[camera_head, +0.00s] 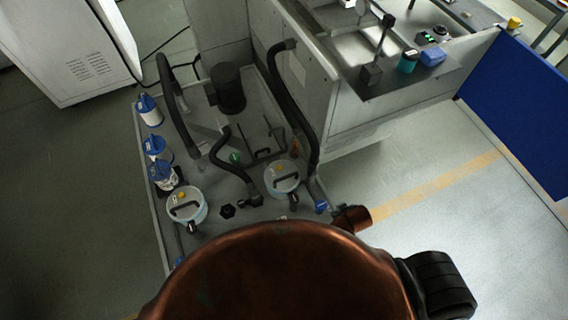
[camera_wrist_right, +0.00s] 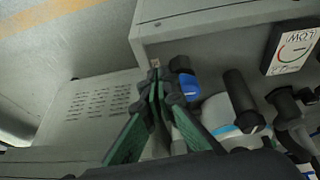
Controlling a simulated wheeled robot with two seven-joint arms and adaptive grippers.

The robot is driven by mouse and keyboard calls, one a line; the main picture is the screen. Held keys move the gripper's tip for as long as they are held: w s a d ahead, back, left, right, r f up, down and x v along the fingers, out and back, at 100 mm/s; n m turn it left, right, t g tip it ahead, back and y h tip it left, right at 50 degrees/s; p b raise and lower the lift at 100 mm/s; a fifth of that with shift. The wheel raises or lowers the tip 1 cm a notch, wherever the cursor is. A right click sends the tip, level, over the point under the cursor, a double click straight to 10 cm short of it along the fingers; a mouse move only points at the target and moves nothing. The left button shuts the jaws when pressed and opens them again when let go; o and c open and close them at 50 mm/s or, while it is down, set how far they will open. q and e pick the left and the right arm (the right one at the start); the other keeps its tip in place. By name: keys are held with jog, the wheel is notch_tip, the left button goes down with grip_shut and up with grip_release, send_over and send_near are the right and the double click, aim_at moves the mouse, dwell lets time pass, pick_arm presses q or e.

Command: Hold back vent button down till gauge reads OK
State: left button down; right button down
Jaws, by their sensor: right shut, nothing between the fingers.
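Two round filter lids with black handles sit on the grey floor unit in the head view. The back lid (camera_head: 284,180) has a small yellow button (camera_head: 281,167) on it, and the front lid (camera_head: 187,207) has another (camera_head: 183,195). In the right wrist view a gauge (camera_wrist_right: 293,47) appears to read LOW. My right gripper (camera_wrist_right: 156,74) is shut and empty, its green-padded fingers together beside a blue fitting (camera_wrist_right: 190,87). Both yellow buttons are out of the wrist view. My left gripper is not in view.
Black hoses (camera_head: 293,95) arch over the unit beside the machine cabinet (camera_head: 335,110). Blue-topped canisters (camera_head: 150,110) line its left edge, and a dark cylinder (camera_head: 229,90) stands at the back. The floor (camera_head: 440,220) on the right is clear.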

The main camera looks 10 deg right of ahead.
jog(key=w+a+r+n+t+y+p, duration=0.1)
jog(key=w+a+r+n, duration=0.4)
jog(key=w, duration=0.7)
jog(key=w+a+r+n+t+y+p, duration=0.2)
jog(key=w+a+r+n, duration=0.4)
jog(key=w+a+r, duration=0.3)
jog(key=w+a+t, duration=0.1)
jog(key=w+a, duration=0.3)
jog(key=shift+w+r+y+p, duration=0.3)
jog(key=shift+r+p, duration=0.1)
jog(key=shift+a+f, duration=0.1)
jog(key=b, duration=0.8)
send_over(280, 168)
notch_tip(280, 168, down, 7)
jog(key=shift+s+f, duration=0.1)
jog(key=shift+f, duration=0.75)
jog(key=shift+f, duration=0.15)
jog(key=shift+f, duration=0.25)
